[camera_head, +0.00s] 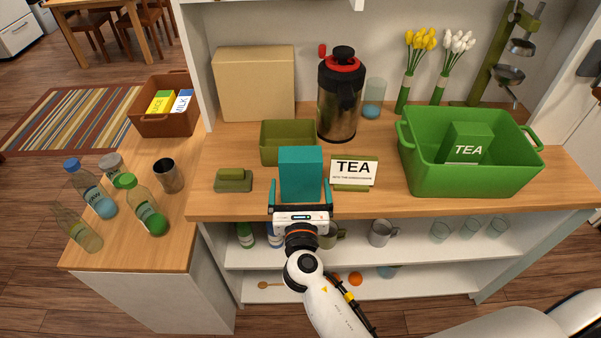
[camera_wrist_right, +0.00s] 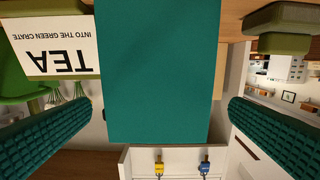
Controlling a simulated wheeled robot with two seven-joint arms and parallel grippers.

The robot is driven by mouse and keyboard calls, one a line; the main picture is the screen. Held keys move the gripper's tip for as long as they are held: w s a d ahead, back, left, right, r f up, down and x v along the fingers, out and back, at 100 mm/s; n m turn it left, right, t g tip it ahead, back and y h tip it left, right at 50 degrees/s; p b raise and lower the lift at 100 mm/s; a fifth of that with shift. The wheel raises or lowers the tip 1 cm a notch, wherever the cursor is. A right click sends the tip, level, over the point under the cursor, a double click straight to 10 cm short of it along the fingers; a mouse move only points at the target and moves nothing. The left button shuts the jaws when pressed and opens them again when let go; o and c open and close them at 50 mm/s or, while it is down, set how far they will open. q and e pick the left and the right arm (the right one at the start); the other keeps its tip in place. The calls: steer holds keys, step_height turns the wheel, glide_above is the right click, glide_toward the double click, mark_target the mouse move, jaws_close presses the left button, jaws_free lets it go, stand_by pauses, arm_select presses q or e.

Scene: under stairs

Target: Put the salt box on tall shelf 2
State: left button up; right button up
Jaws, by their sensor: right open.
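A plain teal box (camera_head: 300,172) stands upright at the front edge of the wooden counter; no label shows on it, so I cannot tell whether it is the salt box. My right gripper (camera_head: 302,190) is open, with one finger on each side of the teal box. In the right wrist view the teal box (camera_wrist_right: 158,75) fills the middle, with a narrow gap to each finger. A green box marked TEA (camera_head: 468,143) is inside the green crate (camera_head: 455,180). My left gripper is not in view. I cannot identify tall shelf 2.
A TEA sign (camera_head: 354,171) stands just right of the teal box. An olive bin (camera_head: 288,142) is behind it, and a steel dispenser (camera_head: 340,105) further back. A sponge holder (camera_head: 233,182) is to the left. Lower shelves (camera_head: 350,256) hold mugs and glasses. Bottles crowd the left counter.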

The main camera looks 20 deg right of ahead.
steer(key=x, duration=0.3)
steer(key=p+x, duration=0.1)
steer(key=x, duration=0.2)
steer(key=f+x, duration=0.1)
steer(key=x, duration=0.1)
steer(key=shift+w+d, duration=0.2)
steer(key=shift+w, duration=0.15)
steer(key=shift+s+r, duration=0.1)
steer(key=shift+c, duration=0.8)
steer(key=c, duration=0.9)
